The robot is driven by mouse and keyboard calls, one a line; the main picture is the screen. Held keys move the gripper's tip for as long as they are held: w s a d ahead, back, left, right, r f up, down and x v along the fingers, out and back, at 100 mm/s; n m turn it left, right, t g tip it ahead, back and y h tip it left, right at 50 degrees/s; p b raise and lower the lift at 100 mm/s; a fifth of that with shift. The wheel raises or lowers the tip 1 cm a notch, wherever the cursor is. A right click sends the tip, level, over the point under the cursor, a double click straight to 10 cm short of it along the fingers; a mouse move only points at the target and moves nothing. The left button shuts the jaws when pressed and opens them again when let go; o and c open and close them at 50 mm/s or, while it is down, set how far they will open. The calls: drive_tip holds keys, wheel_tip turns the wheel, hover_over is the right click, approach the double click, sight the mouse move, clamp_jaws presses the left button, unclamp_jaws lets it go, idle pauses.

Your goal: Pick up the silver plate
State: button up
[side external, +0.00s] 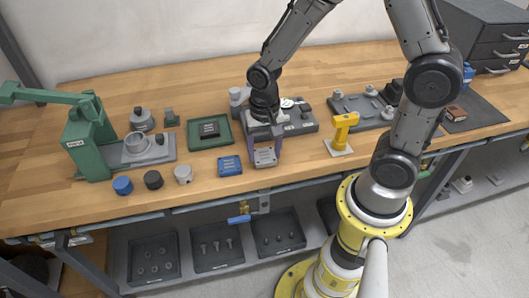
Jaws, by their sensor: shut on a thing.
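The silver plate (265,157) is a small grey block near the front edge of the wooden table, with faint markings on its face. My gripper (264,148) points down over it, with one purple-grey finger on each side. The fingers are shut on the plate. I cannot tell whether the plate is touching the table or slightly raised.
A blue block (230,166) lies just left of the plate. A green tray (209,143) with a black block is behind it. A grey fixture (301,124) stands behind my gripper, and a yellow stand (341,133) is to the right. Bare table lies between plate and stand.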

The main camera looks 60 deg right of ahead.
drive_tip(key=shift+r, duration=0.45)
drive_tip(key=s+r, duration=1.2)
drive_tip(key=s, duration=0.2)
wheel_tip(320, 180, up, 3)
drive_tip(key=n, duration=0.2)
hover_over(273, 149)
drive_tip(key=w+d+f, duration=0.2)
drive_tip(key=w+d, duration=0.3)
drive_tip(key=w, duration=0.2)
drive_tip(key=shift+m, duration=0.7)
drive_tip(key=shift+w+d+f, duration=0.3)
drive_tip(key=shift+d+f, duration=0.25)
drive_tip(key=shift+f, duration=0.95)
drive_tip(key=shift+w+d+f, duration=0.3)
drive_tip(key=shift+d+f, duration=0.3)
drive_tip(key=shift+f, duration=0.85)
drive_tip(key=shift+w+d+f, duration=0.3)
drive_tip(key=shift+d+f, duration=0.25)
drive_tip(key=shift+f, duration=0.95)
drive_tip(key=shift+f, duration=1.05)
